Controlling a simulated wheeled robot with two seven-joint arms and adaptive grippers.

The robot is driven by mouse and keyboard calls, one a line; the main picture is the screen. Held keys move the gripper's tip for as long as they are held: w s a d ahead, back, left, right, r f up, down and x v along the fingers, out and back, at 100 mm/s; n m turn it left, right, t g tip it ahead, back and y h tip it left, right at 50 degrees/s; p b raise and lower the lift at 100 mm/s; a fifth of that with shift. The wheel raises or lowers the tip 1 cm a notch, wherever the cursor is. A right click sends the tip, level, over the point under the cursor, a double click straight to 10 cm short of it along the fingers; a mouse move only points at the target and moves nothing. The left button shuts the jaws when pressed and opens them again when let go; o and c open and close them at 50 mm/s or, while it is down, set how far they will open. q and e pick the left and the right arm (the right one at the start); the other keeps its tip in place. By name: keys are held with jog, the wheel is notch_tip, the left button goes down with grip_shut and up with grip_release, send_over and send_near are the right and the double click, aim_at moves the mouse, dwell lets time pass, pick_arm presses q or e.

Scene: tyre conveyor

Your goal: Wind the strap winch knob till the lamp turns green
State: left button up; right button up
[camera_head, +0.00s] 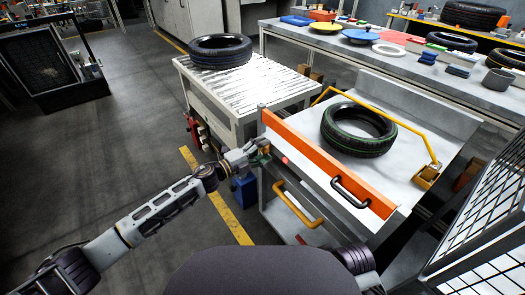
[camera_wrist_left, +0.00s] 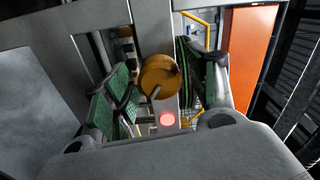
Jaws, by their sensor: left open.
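The winch knob (camera_wrist_left: 160,77) is a round, orange-brown knob with a pale mark on its face, seen in the left wrist view. The lamp (camera_wrist_left: 167,119) glows red just below it; it also shows red in the head view (camera_head: 285,160) beside the orange panel. My left gripper (camera_head: 260,153) is at the left end of the panel. In the left wrist view the gripper (camera_wrist_left: 160,98) is open, its green-padded fingers on either side of the knob with gaps visible. In the head view the gripper largely hides the knob. My right gripper is out of view.
A black handle (camera_head: 350,190) and a yellow handle (camera_head: 297,205) stick out in front. A roller conveyor (camera_head: 250,85) with another tyre (camera_head: 220,50) stands behind.

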pick_arm(q)
jog(key=shift+s+a, duration=0.1)
jog(key=shift+a, duration=0.05)
jog(key=v, duration=1.1)
jog(key=shift+s+a, duration=0.2)
jog(key=shift+w, duration=0.1)
dwell(0.6)
